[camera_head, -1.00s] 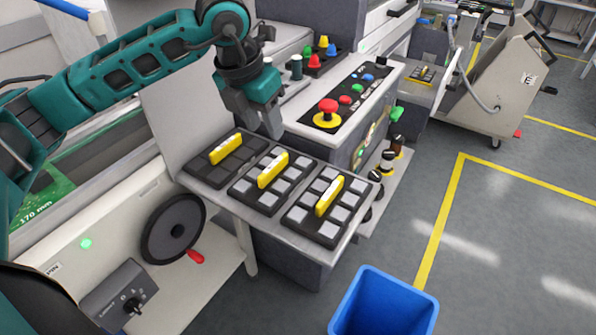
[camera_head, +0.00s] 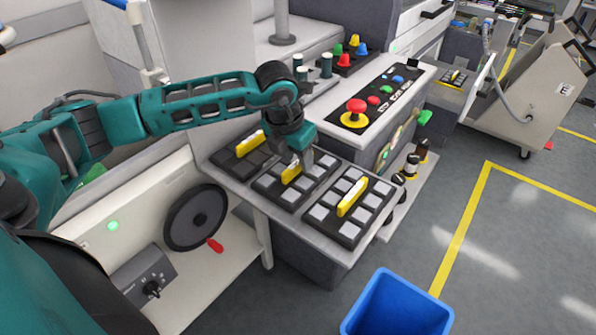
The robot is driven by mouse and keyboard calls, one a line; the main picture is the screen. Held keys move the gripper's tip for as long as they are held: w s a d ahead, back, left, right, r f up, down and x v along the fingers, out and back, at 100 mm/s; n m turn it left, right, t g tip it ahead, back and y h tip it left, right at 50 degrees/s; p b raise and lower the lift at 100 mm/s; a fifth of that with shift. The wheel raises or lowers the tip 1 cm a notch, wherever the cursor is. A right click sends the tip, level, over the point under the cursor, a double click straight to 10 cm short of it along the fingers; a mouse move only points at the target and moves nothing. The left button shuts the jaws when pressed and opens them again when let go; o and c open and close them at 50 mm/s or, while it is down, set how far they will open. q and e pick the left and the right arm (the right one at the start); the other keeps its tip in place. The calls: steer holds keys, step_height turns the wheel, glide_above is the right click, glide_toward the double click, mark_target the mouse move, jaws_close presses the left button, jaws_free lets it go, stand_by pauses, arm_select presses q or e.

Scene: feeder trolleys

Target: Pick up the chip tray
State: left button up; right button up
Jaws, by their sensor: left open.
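Three dark chip trays with yellow upright handles sit in a row on a light shelf (camera_head: 280,222). The left tray (camera_head: 228,160) has dark, empty-looking cells. The middle tray (camera_head: 288,196) and the right tray (camera_head: 347,231) hold several grey chips. My left gripper (camera_head: 297,166) points down over the middle tray, at the upper end of its yellow handle (camera_head: 290,173). It is open and partly hides that handle and the tray's far cells. I cannot tell whether its fingers straddle or touch the handle. My right gripper is not in view.
A control panel with a red stop button (camera_head: 355,106) stands behind the trays. Small coloured cones (camera_head: 354,46) and dark green cylinders stand farther back. A blue bin (camera_head: 398,305) is on the floor in front. A handwheel (camera_head: 196,218) is at the lower left.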

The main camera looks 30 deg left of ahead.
arm_select(q)
steer(key=shift+f, duration=0.2)
jaws_close()
stand_by(0.3)
steer(key=shift+w, duration=0.1)
